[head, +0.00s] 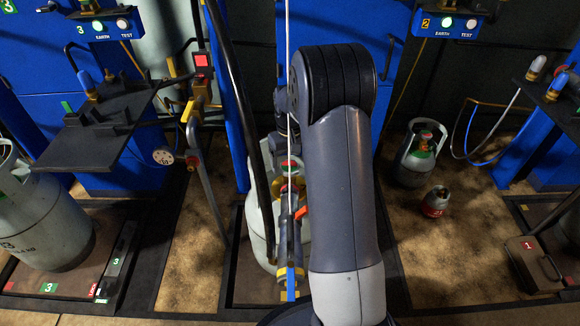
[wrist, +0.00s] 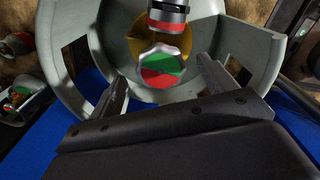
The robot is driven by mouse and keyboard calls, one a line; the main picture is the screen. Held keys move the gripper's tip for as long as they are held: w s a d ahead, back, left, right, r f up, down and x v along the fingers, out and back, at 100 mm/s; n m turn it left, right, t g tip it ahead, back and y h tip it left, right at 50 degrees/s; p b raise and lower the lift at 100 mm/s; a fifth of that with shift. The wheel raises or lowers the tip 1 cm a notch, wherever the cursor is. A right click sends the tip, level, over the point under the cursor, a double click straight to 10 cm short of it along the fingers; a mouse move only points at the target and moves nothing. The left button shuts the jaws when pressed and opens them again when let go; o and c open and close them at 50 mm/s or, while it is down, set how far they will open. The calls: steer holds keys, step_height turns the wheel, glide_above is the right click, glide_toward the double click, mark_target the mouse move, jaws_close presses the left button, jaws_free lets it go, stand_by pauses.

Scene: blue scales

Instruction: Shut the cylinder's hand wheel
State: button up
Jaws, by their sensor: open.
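The grey cylinder (head: 258,222) stands at the centre of the head view, partly hidden behind my arm and a dark hose. In the wrist view its grey collar (wrist: 88,45) curves around the valve. The hand wheel (wrist: 163,65) has a scalloped pale rim and a face that is half green, half red. My gripper (wrist: 162,70) is open, with one finger at the wheel's left and one at its right. Gaps show between both fingers and the wheel, though depth is hard to judge. A red and silver fitting (wrist: 168,15) is above the wheel.
The collar wall is close around my fingers. A larger cylinder (head: 45,225) stands at the left, and smaller ones (head: 415,160) stand at the right. A dark shelf (head: 90,145) juts out at left. A brown weight (head: 533,265) sits at lower right.

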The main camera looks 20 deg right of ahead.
steer(key=shift+f, duration=0.8)
steer(key=shift+c, duration=0.3)
steer(key=c, duration=0.9)
